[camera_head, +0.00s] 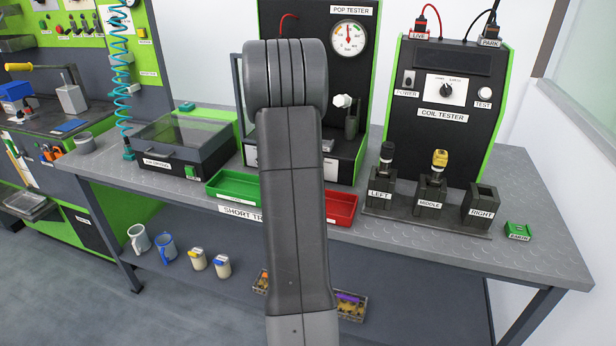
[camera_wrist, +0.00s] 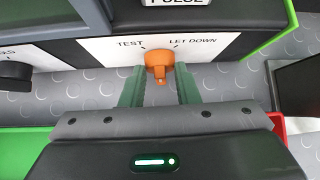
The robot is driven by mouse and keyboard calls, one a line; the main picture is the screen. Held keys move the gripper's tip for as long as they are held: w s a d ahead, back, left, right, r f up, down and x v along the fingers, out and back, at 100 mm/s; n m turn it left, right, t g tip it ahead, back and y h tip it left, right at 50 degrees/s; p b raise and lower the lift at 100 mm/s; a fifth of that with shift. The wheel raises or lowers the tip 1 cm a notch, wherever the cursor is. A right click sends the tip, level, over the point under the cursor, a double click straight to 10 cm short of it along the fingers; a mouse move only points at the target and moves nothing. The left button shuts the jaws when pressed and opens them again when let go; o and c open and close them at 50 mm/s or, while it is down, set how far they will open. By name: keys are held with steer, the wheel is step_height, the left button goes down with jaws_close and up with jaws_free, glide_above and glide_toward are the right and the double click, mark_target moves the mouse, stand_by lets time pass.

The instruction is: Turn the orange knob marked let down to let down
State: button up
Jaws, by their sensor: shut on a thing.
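The orange knob (camera_wrist: 157,60) shows in the wrist view on a white panel, below and between the printed words TEST on the left and LET DOWN on the right. Its small tab points down toward my gripper; I cannot tell exactly which mark the knob is set to. My gripper (camera_wrist: 160,76) has its two green fingers on either side of the knob and is shut on it. In the head view my arm covers the knob and the gripper, in front of the pop tester (camera_head: 363,75).
A black knob (camera_wrist: 15,75) is at the wrist view's left. On the bench, a green tray (camera_head: 232,188) and a red tray (camera_head: 342,208) lie near the front edge. The coil tester (camera_head: 445,110) and several labelled holders stand to the right.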

steer(key=m+y+b, duration=0.1)
steer(key=d+m+t+y+b, duration=0.1)
steer(key=y+b, duration=0.1)
steer(key=shift+s+f+y+b, duration=0.1)
steer(key=shift+s+y+b, duration=0.05)
steer(key=shift+y+b, duration=0.15)
steer(key=shift+s+d+f+m+t+y+b, duration=0.15)
steer(key=shift+d+m+t+y+b, duration=0.25)
steer(key=shift+y+b, duration=0.45)
steer(key=shift+m+t+y+b, duration=0.5)
steer(key=shift+y+b, duration=0.05)
steer(key=shift+b, duration=0.25)
steer(key=o, duration=1)
steer(key=shift+c, duration=0.2)
steer(key=p+v, duration=0.3)
steer(key=v, duration=1)
steer(key=shift+s+d, duration=0.2)
steer(key=shift+s, duration=0.2)
